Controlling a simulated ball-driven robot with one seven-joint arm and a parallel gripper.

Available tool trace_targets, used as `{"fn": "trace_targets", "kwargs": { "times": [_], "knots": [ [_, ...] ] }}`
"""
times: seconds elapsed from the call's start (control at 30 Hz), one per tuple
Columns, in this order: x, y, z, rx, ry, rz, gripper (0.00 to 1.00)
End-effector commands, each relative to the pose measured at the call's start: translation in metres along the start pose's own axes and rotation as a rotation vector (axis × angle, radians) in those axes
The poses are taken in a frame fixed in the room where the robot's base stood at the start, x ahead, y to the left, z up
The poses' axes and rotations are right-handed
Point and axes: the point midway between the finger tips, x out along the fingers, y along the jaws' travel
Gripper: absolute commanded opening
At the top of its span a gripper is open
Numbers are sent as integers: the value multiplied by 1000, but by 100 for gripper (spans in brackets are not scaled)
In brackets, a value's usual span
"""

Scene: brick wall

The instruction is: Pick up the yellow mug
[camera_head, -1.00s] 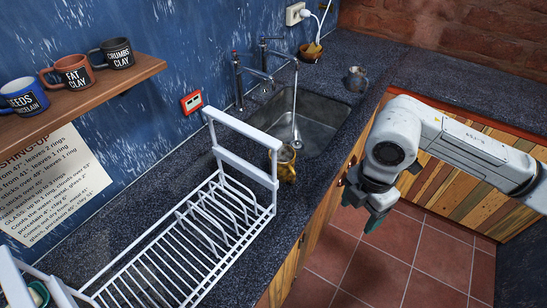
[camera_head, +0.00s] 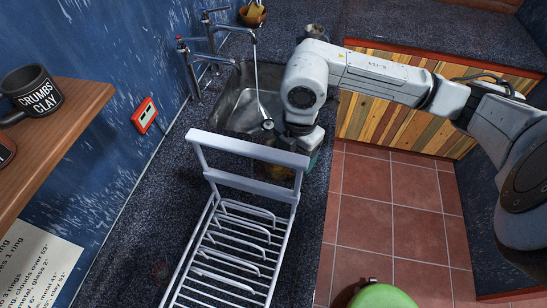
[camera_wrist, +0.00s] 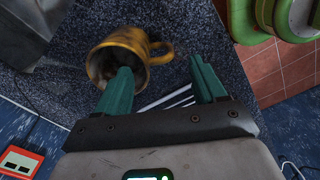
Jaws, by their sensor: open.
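The yellow mug (camera_wrist: 128,52) shows in the wrist view with its mouth toward me and its handle at the right. It is worn, with dark patches. My gripper (camera_wrist: 160,65) is open, its two teal fingers at the mug. The left finger overlaps the mug's mouth; whether it is inside or only in front, I cannot tell. The right finger is to the right of the handle, with a gap.
The white dish rack (camera_head: 250,180) stands close to my gripper. The sink (camera_head: 240,100) with its tap is behind it. A grey mug (camera_head: 316,32) stands farther back. A shelf (camera_head: 70,125) holds a black mug (camera_head: 33,92). A green rounded thing (camera_head: 382,296) is at the bottom edge.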

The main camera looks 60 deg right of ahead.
Motion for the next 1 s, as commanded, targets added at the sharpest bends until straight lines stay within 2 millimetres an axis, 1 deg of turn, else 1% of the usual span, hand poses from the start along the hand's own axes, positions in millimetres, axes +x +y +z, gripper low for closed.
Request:
{"fn": "trace_targets", "kwargs": {
  "times": [0.1,0.2,0.37,0.47,0.6,0.7,0.8,1.0],
  "knots": [
    [17,0,-1,1,3,-3,70],
    [28,0,-1,2,3,-1,70],
    [36,-1,0,0,1,-1,70],
    [48,-2,-1,2,3,-2,70],
    [70,-2,0,3,2,-2,70],
    [80,-2,0,1,2,-1,70],
    [85,-2,0,0,0,-1,70],
    [85,-2,0,-1,0,0,70]
  ]
}}
